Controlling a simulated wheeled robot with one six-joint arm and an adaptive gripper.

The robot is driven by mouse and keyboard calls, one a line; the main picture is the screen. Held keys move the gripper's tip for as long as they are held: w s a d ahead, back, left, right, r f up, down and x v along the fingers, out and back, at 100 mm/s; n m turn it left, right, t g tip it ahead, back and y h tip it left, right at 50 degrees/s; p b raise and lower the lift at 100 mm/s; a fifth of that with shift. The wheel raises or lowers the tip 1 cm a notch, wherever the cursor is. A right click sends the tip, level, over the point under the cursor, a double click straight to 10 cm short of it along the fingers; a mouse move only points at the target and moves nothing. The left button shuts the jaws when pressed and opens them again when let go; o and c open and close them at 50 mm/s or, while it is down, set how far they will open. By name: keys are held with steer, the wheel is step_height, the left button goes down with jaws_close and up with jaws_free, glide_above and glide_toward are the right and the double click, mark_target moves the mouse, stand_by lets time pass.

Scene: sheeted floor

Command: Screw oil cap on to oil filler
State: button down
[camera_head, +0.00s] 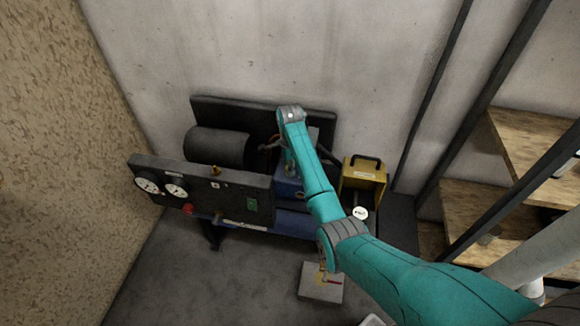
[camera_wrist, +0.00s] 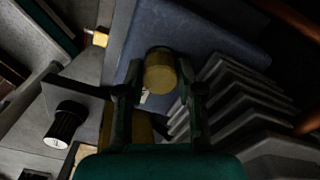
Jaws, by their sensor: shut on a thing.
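A brass-coloured round cap (camera_wrist: 160,76), which looks like the oil cap, sits between the fingertips of my gripper (camera_wrist: 159,84) in the wrist view. My gripper is shut on it, with one dark green finger on each side. Behind the cap is a blue flat surface (camera_wrist: 215,35) of the machine. The oil filler cannot be made out; I cannot tell whether the cap touches it.
Grey cooling fins (camera_wrist: 240,100) lie close to the right of the gripper. A black knob-like part (camera_wrist: 66,122) is at the left. In the head view, a yellow box (camera_head: 362,175) stands right of the arm, a gauge panel (camera_head: 200,184) left, and wooden shelves (camera_head: 480,215) far right.

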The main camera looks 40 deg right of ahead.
steer(key=m, duration=0.7)
steer(key=shift+m, duration=0.4)
steer(key=c, duration=0.7)
jaws_free()
steer(key=shift+o, duration=0.2)
steer(key=shift+c, duration=0.8)
steer(key=shift+n, duration=0.3)
